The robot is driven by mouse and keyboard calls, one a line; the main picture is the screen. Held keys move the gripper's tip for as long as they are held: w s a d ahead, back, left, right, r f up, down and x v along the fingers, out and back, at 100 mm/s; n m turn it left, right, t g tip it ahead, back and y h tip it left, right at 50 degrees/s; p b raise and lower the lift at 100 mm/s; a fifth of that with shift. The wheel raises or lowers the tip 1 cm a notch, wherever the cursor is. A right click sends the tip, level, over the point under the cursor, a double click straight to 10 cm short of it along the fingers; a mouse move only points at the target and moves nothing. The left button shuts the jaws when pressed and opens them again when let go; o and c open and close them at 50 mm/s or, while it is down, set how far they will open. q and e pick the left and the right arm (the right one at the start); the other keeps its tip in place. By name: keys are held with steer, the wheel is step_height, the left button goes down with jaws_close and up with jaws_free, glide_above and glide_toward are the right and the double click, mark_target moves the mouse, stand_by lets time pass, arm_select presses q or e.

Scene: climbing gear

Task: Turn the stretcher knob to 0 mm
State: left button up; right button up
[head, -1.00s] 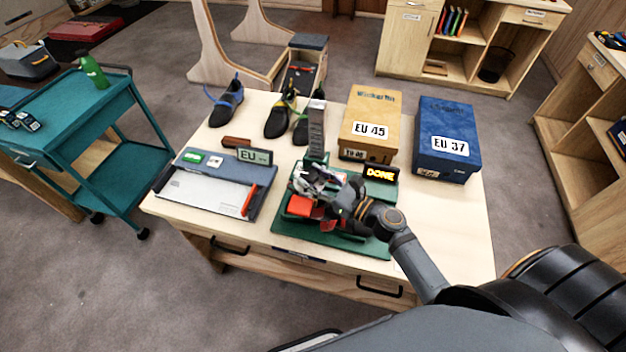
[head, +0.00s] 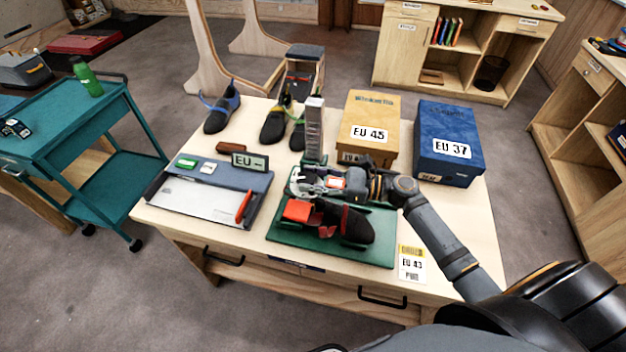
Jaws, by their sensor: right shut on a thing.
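The shoe stretcher has a green base (head: 284,232), a red block (head: 297,211) and an upright grey scale column (head: 314,135). A black shoe with red trim (head: 345,222) lies on the base against the red block. My right gripper (head: 304,182) reaches in from the right behind the shoe, at the foot of the column. It is shut on what seems to be the stretcher knob, which its fingers mostly hide. A small orange panel with a pale border (head: 335,182) shows beside the fingers. I cannot read a millimetre value. My left gripper is out of view.
A blue-grey measuring device (head: 225,178) with an EU display (head: 250,162) stands left. Several shoes (head: 222,112), a tan EU 45 box (head: 369,122) and a blue EU 37 box (head: 449,140) stand behind. An EU 43 card (head: 412,264) shows at the front edge.

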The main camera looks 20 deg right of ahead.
steer(key=o, duration=1)
steer(key=shift+o, duration=0.8)
steer(key=shift+a, duration=0.1)
steer(key=shift+r, duration=0.1)
